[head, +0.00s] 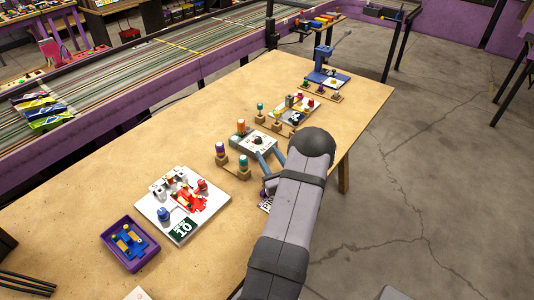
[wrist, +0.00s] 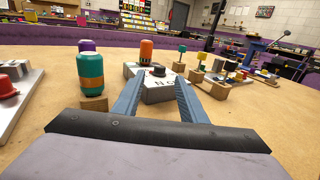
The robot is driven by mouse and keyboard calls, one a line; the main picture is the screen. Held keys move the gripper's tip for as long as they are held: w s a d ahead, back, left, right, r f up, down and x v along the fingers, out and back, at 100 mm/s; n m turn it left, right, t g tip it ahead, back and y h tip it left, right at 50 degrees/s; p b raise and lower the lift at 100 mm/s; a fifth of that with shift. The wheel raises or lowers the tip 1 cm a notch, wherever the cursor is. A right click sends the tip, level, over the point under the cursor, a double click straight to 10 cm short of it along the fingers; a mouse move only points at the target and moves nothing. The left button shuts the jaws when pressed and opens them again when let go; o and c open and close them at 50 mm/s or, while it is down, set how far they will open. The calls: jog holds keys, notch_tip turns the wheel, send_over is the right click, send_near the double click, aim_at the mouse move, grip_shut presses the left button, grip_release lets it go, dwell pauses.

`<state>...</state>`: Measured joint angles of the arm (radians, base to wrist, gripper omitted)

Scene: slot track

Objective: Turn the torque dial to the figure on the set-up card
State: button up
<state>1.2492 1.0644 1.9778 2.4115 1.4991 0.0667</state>
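A grey box (head: 250,134) with a black dial knob (head: 257,140) on top stands mid-table, an orange-topped part at its back. In the wrist view the black knob (wrist: 157,72) shows between my fingertips, above partly hidden lettering on the box front. My gripper (head: 266,152) is open and empty, its two blue-grey fingers (wrist: 159,80) apart on either side of the knob's line. I cannot tell whether they touch the box. A dark green card (head: 182,229) reading "10" lies on the white board at front left. The dial's setting is too small to read.
Teal and purple pegs (head: 243,161) on wooden blocks stand just left of my gripper. A white board (head: 156,208) with red and blue parts and a purple tray (head: 115,232) are further left. Other fixtures (head: 294,107) stand beyond the box.

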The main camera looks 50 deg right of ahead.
aim_at(261, 140)
jog(key=shift+w+d+n+t+y+b, duration=0.75)
jog(key=shift+d+t+y+b, duration=0.2)
jog(key=shift+b, duration=1.05)
jog(key=y+b, duration=0.1)
jog(key=d+n+t+y+b, duration=0.1)
jog(key=b, duration=0.1)
jog(key=shift+w+d+r+y, duration=0.1)
jog(key=shift+w+y, duration=0.15)
jog(key=shift+w, duration=0.15)
jog(key=n+y+b, duration=0.1)
jog(key=d+n+y+b, duration=0.1)
jog(key=b, duration=0.1)
jog(key=y+b, duration=0.1)
jog(key=s+d+n+y+b, duration=0.1)
jog(key=b, duration=0.1)
jog(key=shift+f+n+g+y, duration=0.2)
jog(key=shift+n+g+y, duration=0.05)
jog(key=shift+y, duration=0.05)
jog(key=shift+w, duration=0.1)
jog(key=shift+w, duration=3.6)
jog(key=shift+c, duration=0.5)
grip_shut()
